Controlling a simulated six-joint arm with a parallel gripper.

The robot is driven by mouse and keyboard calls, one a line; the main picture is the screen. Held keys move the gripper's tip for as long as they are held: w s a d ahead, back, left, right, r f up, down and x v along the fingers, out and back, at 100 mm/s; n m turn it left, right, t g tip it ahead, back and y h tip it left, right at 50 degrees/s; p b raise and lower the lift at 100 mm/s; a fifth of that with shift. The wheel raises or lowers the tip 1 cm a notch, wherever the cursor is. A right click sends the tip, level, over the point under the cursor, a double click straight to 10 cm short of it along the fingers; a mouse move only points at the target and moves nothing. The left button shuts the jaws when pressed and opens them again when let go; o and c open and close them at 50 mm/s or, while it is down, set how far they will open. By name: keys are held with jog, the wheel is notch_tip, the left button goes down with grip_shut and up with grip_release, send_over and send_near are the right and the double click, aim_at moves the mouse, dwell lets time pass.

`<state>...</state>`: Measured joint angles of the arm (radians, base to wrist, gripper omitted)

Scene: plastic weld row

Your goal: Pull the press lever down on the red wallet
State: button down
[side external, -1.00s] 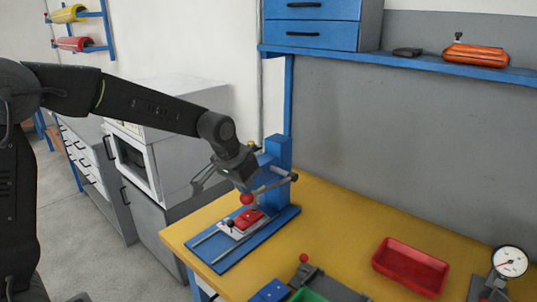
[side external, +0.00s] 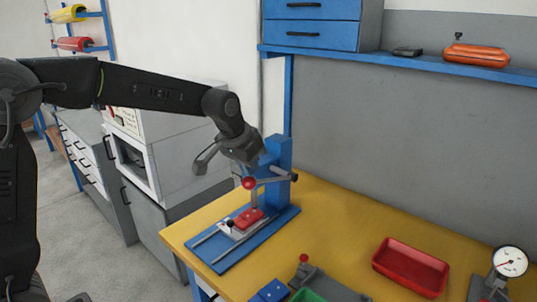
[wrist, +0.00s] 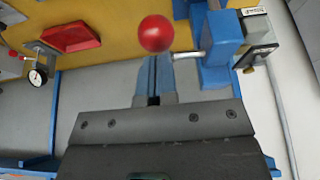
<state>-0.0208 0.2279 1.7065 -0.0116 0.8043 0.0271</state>
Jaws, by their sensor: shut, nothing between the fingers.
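The blue press (side external: 278,160) stands at the left end of the yellow bench. Its grey lever ends in a red ball knob (side external: 249,183), with the arm roughly level. The red wallet (side external: 250,217) lies flat on a pale slide plate on the press base, below the ram. The wrist view does not clearly show it. My gripper (wrist: 154,62) is shut and empty. In the side view it is above the knob, near the press column, its fingertips hard to make out. In the wrist view the knob (wrist: 155,33) appears just beyond the fingertips; contact cannot be told.
A red tray (side external: 410,267), a dial gauge (side external: 510,262) and a small fixture with a red knob (side external: 303,259) stand to the right on the bench. A blue shelf (side external: 400,61) runs along the wall above. The bench between press and tray is clear.

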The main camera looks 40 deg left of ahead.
jog(key=w+r, duration=0.3)
jog(key=r, duration=0.7)
jog(key=shift+w, duration=0.15)
dwell(0.4)
jog(key=s, duration=1.6)
jog(key=s+f, duration=0.4)
jog(key=s, duration=0.3)
jog(key=s+f+t, duration=0.1)
jog(key=s+f, duration=0.3)
jog(key=s, duration=0.3)
jog(key=shift+s+d+f, duration=0.4)
jog(key=shift+d, duration=0.05)
